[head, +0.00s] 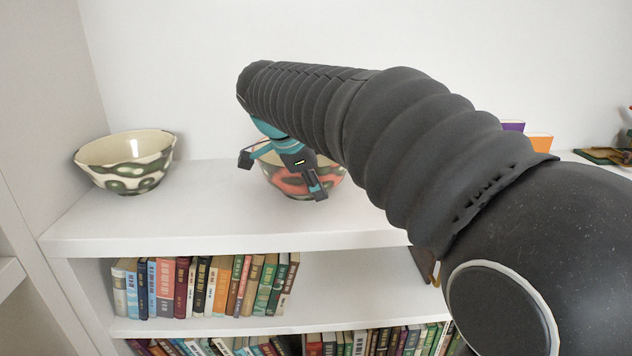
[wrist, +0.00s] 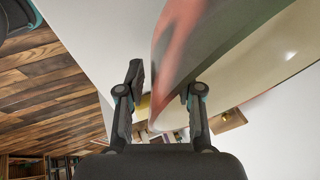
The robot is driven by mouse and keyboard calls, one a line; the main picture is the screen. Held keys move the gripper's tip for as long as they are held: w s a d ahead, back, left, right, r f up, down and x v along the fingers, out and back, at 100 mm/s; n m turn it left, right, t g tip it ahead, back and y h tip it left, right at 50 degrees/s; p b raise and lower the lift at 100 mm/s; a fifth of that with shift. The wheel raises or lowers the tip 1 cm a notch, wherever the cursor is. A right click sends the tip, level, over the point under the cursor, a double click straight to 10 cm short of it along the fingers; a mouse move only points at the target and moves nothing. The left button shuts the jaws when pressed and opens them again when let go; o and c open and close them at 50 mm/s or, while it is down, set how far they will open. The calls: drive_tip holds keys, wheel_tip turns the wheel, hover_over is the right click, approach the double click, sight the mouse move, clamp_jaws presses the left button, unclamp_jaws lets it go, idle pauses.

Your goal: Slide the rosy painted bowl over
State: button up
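The rosy painted bowl (head: 286,184), red and dark green outside and cream inside, stands upright on the white shelf top (head: 220,215). My arm and gripper hide part of it in the head view. My gripper (head: 282,176) is at the bowl, its two fingers spread apart. In the wrist view the bowl (wrist: 178,45) fills the upper right, and its edge reaches down between the open fingers (wrist: 163,85). The left finger is on the outer side of the wall and the right finger overlaps the bowl. I cannot tell whether either finger touches it.
A cream and green patterned bowl (head: 128,165) stands at the left end of the shelf top, apart from the rosy bowl. The shelf between them is clear. Books (head: 205,288) fill lower shelves. An orange item (head: 540,142) is at the right.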

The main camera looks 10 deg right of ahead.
drive_tip(key=shift+a, duration=0.1)
drive_tip(key=v, duration=1.2)
drive_tip(key=s+d+f+n+y+p, duration=0.2)
drive_tip(key=s+d+f+n, duration=0.5)
drive_tip(key=s+f+n, duration=0.2)
drive_tip(key=s+d+f+n+t+y+p, duration=0.1)
drive_tip(key=s+d+f+n+y+p, duration=0.1)
drive_tip(key=s+d+f+n, duration=0.5)
drive_tip(key=s+f+n, duration=0.2)
drive_tip(key=s, duration=0.3)
drive_tip(key=shift+s+f+p, duration=0.25)
drive_tip(key=shift+s+p, duration=0.05)
drive_tip(key=shift+p, duration=0.05)
